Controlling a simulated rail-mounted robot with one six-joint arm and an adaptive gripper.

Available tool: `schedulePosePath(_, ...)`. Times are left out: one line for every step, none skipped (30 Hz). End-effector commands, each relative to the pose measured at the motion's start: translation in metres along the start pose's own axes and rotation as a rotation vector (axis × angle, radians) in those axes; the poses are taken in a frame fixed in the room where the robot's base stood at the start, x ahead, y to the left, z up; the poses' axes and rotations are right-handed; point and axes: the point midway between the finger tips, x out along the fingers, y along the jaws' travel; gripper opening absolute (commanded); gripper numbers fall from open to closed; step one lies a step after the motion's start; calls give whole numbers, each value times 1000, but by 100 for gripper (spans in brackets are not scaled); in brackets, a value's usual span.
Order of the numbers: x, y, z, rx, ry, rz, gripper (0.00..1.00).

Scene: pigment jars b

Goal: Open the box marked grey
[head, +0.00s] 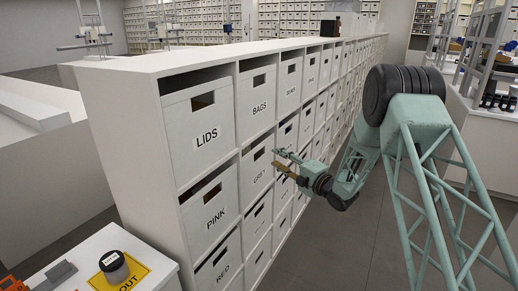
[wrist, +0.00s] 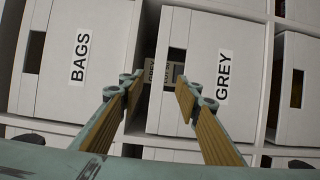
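The box marked GREY (head: 257,176) is a white box with a cut-out in its front, in the shelf unit below the box marked BAGS. In the head view its front looks level with its neighbours, partly near my gripper. In the wrist view the GREY box (wrist: 242,105) fills the middle, with its dark cut-out (wrist: 177,55) near the fingertips and small lettered things showing between them. My gripper (head: 279,160) is in front of the boxes. In the wrist view my gripper (wrist: 157,80) is open, its two tan-padded fingers apart with nothing held. Whether the tips touch the box I cannot tell.
Boxes marked LIDS (head: 205,120), PINK (head: 213,205), and BAGS (head: 258,98) surround it. A white table (head: 92,246) at the lower left bears a dark-lidded jar (head: 113,266) on a yellow OUT mat (head: 136,277). The grey floor (head: 350,250) beside the shelf is clear.

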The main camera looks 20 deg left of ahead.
Motion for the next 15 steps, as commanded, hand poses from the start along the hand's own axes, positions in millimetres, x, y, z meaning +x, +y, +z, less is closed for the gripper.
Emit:
schedulePosePath(0,0,0,0,0,0,31)
schedulePosePath(0,0,0,0,0,0,31)
schedulePosePath(0,0,0,0,0,0,31)
schedulePosePath(0,0,0,0,0,0,31)
schedulePosePath(0,0,0,0,0,0,31)
schedulePosePath(0,0,0,0,0,0,31)
schedulePosePath(1,0,0,0,0,0,31)
schedulePosePath(2,0,0,0,0,0,31)
schedulePosePath(3,0,0,0,0,0,31)
schedulePosePath(4,0,0,0,0,0,31)
schedulePosePath(5,0,0,0,0,0,31)
schedulePosePath(7,0,0,0,0,0,31)
schedulePosePath(9,0,0,0,0,0,31)
schedulePosePath(11,0,0,0,0,1,31)
schedulePosePath(14,0,0,0,0,0,31)
